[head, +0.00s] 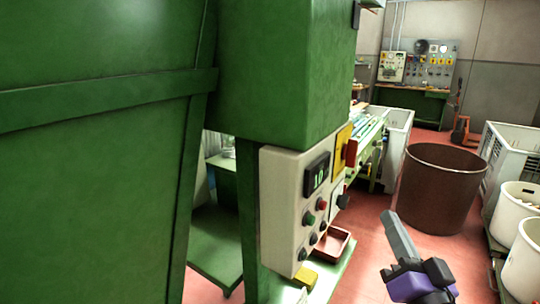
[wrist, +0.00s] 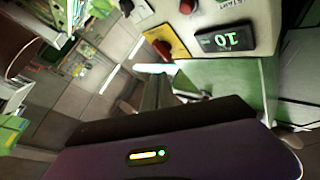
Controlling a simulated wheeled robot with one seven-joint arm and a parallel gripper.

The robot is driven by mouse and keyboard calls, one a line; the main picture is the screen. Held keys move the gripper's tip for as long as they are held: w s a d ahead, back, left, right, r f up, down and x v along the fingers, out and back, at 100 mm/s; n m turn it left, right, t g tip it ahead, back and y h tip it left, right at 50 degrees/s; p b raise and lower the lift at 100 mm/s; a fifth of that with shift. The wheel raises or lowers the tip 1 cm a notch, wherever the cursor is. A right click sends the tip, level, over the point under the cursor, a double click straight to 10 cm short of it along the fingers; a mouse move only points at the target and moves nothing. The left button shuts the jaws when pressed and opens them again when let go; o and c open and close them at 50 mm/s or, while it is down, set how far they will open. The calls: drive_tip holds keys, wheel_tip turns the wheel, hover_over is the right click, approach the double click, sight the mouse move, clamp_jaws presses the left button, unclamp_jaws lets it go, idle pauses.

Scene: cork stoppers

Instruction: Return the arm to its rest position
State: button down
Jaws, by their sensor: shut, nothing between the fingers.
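My gripper (head: 390,218) shows at the lower right of the head view, its grey fingers pointing up and away from a purple and black wrist. It is in open air, to the right of the white control panel (head: 282,205), with red floor behind it. In the wrist view, the fingers of my gripper (wrist: 157,76) are together, with nothing held. The panel (wrist: 262,18) also shows at the top right there, tilted, with its lit display. Most of my arm is out of view.
A large green machine (head: 100,150) fills the left. A small reddish tray (head: 332,243) sits below the panel. A brown barrel (head: 440,190) stands beyond my gripper, with white bins (head: 522,200) at right. Red floor (head: 365,240) is clear between machine and barrel.

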drive_tip(key=s+a+f+n+g, duration=0.1)
drive_tip(key=s+f+g, duration=0.1)
drive_tip(key=s+f, duration=0.5)
drive_tip(key=s+a+f+n+g, duration=0.1)
drive_tip(key=s+f, duration=0.6)
drive_tip(key=s, duration=1.1)
drive_tip(key=s+a+f+n+g, duration=0.1)
drive_tip(key=s+f+n+g, duration=0.2)
drive_tip(key=s+f, duration=0.5)
drive_tip(key=s, duration=0.5)
drive_tip(key=shift+s+a+g, duration=0.15)
drive_tip(key=shift+a+g, duration=0.15)
drive_tip(key=shift+a, duration=0.1)
